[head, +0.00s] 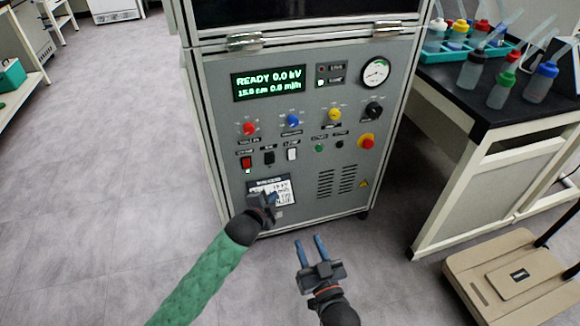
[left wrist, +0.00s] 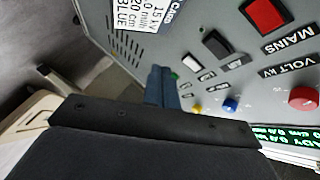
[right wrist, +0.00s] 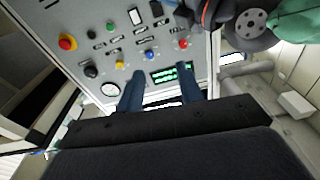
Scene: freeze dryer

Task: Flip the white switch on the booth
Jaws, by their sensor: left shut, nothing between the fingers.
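The booth's grey control panel (head: 222,127) faces me in the head view. The white switch (head: 292,154) is in the row of rocker switches, right of a black switch (head: 269,157) and a red switch (head: 246,162). The white switch also shows in the left wrist view (left wrist: 189,63) and the right wrist view (right wrist: 134,16). My left gripper (head: 270,198) is shut and empty, before the panel, below the switches and over part of the label. My right gripper (head: 308,241) is open and empty, lower and in front of the booth.
Knobs, a green display (head: 268,83) and a gauge (head: 376,72) are above the switches. A red emergency button (head: 367,142) is to their right. A black-topped table (head: 470,98) with bottles and a beige platform (head: 520,284) stand at right. Floor at left is clear.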

